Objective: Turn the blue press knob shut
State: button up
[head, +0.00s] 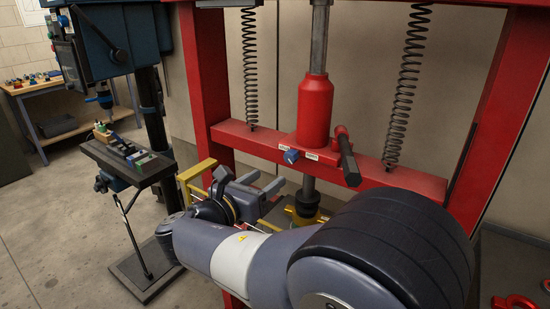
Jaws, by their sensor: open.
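The blue press knob (291,156) sits low on the front of the red hydraulic jack cylinder (313,108), beside small white labels. A dark pump handle in a red socket (345,150) is just to its right. The knob is in clear view, but its turn angle is too small to tell. My gripper (268,184) is below and a little left of the knob, apart from it in the picture. Its jaws are open and look empty, though they are small and partly lost against the press parts behind.
The red press frame (205,90) rises around the jack, with a cross beam (420,180) and two coil springs (250,70). Yellow press parts (195,175) lie behind my wrist. A blue drill press (120,40) stands at left.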

aim_at(288, 159)
jog(key=x, duration=0.7)
jog(key=p+x, duration=0.1)
jog(key=x, duration=0.2)
jog(key=shift+w+a+r, duration=0.25)
jog(key=shift+w, duration=0.3)
jog(key=shift+c, duration=0.2)
jog(key=c, duration=0.9)
